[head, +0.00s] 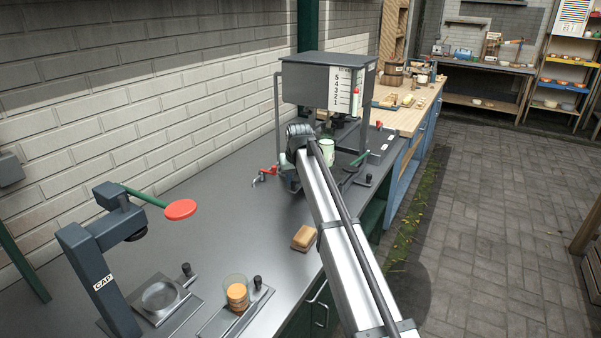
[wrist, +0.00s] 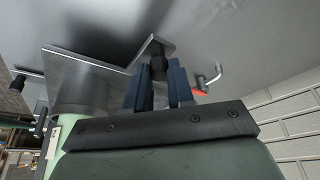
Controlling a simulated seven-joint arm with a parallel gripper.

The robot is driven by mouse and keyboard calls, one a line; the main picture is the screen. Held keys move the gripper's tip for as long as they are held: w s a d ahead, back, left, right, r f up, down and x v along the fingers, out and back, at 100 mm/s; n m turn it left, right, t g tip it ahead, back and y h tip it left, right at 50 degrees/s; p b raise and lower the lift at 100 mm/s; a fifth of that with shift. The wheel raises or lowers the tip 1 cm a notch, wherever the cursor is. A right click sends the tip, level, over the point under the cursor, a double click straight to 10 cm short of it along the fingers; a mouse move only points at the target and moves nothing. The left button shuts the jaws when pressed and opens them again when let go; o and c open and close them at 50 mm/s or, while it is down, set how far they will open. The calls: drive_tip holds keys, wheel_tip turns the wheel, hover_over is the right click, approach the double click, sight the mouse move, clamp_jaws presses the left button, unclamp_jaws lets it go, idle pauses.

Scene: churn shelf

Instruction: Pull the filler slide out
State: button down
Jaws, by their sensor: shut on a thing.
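The filler (head: 330,85) is a grey box on posts with a white number scale on its front. In the wrist view, a flat metal slide (wrist: 85,68) ends in a dark upright knob (wrist: 158,62). My gripper (wrist: 159,80) is shut on this knob, with a blue-grey finger on either side. A pale green jar (head: 327,152) stands under the filler in the head view. A pale green cylinder, seemingly that jar, stands on the slide in the wrist view (wrist: 80,100).
A red-handled tap (head: 268,172) sticks out left of the filler. A tan block (head: 305,237) lies near the bench's front edge. The capper (head: 100,255) stands at front left, with a jar (head: 237,295) beside it. The grey bench between them is mostly clear.

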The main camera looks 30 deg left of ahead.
drive_tip(key=s, duration=0.6)
drive_tip(key=shift+s, duration=0.15)
drive_tip(key=c, duration=1)
unclamp_jaws()
drive_tip(key=v, duration=1.4)
drive_tip(key=shift+f, duration=0.1)
